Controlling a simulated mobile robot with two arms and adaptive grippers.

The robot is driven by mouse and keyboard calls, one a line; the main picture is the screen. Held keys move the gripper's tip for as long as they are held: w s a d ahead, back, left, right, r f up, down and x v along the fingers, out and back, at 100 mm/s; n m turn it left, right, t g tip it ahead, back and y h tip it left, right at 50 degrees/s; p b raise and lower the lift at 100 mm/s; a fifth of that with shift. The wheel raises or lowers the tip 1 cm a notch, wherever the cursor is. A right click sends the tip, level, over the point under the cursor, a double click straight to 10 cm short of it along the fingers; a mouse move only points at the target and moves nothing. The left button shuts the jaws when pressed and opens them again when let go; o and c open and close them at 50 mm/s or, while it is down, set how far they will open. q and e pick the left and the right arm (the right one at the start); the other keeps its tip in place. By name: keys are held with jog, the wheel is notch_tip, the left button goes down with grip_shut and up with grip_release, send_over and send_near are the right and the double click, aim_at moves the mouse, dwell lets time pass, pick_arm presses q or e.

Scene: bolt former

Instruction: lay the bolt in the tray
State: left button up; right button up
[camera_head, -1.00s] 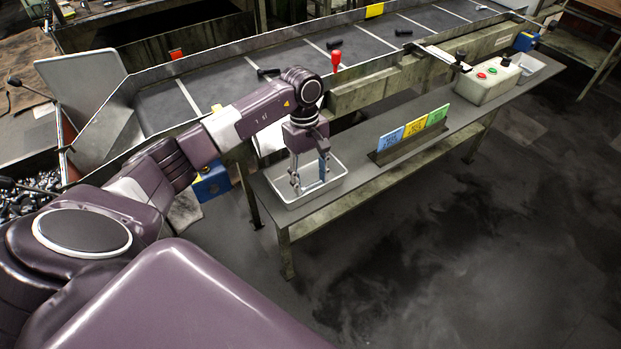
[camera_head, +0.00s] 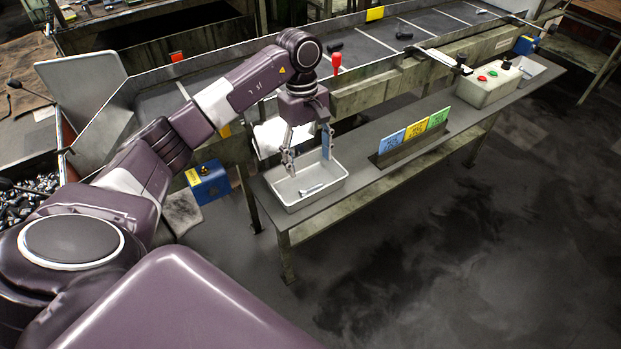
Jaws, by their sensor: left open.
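The bolt (camera_head: 313,190), small and silvery, lies in the white tray (camera_head: 292,203) at the near end of the grey bench. My left gripper (camera_head: 307,160) is open above the far side of the tray, its fingers spread and pointing down. It is clear of the bolt, with nothing seen between the fingers. My right gripper is not in view.
A sign stand with blue, yellow and green cards (camera_head: 414,132) stands mid-bench. A control box (camera_head: 487,86) with buttons is farther right. The conveyor (camera_head: 365,45), with dark pieces on it, runs behind. A red-topped lever (camera_head: 336,62) rises near my left wrist.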

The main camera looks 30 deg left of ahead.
pick_arm(q)
jog(key=shift+w+a+r+b, duration=0.1)
jog(key=shift+r+b, duration=0.1)
jog(key=shift+r, duration=0.7)
jog(key=shift+a+r+b, duration=0.15)
jog(key=shift+r, duration=0.8)
jog(key=shift+w+a+r+b, duration=0.1)
jog(key=shift+r+b, duration=0.1)
jog(key=shift+r, duration=0.7)
jog(key=shift+f, duration=0.1)
